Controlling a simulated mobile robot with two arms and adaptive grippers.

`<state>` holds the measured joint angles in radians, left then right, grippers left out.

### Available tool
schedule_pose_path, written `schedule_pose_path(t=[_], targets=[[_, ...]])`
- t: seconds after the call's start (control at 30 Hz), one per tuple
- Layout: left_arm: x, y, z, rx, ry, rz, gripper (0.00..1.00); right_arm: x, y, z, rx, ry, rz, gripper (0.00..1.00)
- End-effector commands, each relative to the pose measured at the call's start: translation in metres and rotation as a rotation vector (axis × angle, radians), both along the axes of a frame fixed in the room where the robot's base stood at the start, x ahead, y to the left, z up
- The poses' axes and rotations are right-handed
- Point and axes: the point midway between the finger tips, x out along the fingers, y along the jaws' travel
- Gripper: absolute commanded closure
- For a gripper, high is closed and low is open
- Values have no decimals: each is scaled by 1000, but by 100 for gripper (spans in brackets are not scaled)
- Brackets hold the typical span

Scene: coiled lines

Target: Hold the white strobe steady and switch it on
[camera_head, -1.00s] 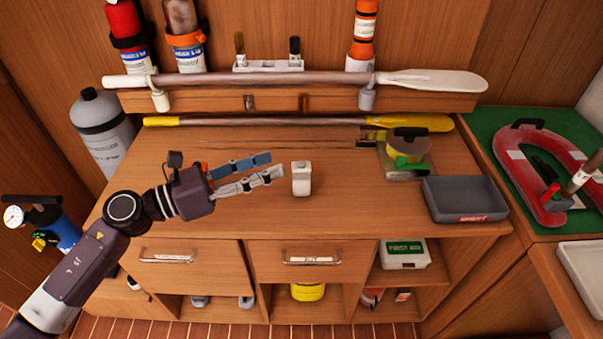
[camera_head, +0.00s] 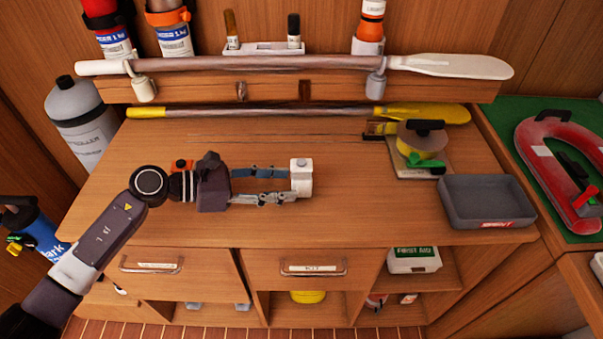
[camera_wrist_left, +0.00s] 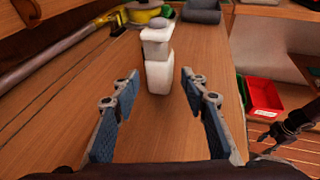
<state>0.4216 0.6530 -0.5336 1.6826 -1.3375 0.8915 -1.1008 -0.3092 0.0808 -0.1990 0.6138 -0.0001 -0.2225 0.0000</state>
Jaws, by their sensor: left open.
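The white strobe (camera_head: 301,177) stands upright on the wooden bench top. My left gripper (camera_head: 292,185) is open and level, with its fingers pointing right and the tips at the strobe's left side. In the left wrist view the strobe (camera_wrist_left: 158,65) stands straight ahead, in line with the gap between the two open fingers (camera_wrist_left: 160,80). I see clear space between each finger and the strobe there. The switch cannot be made out. A dark jointed part at the right of the wrist view looks like my right gripper (camera_wrist_left: 266,143); its jaws are unclear.
A grey tray (camera_head: 487,203) and a yellow reel (camera_head: 421,145) stand to the right on the bench. A yellow-bladed paddle (camera_head: 300,111) lies along the back, below a white-bladed paddle (camera_head: 270,63) on a ledge.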

Motion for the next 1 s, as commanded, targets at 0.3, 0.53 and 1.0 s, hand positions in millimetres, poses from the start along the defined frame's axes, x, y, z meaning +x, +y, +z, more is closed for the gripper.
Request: schedule_pose_path(t=[0.3, 0.53, 1.0], targets=[[11, -32, -11, -2, -1, 1, 60, 20, 2, -10, 3, -29, 1, 60], [12, -38, -13, 0, -1, 2, 60, 17, 2, -11, 4, -26, 1, 60], [12, -38, -12, 0, 1, 1, 86, 10, 2, -11, 2, -15, 1, 60]])
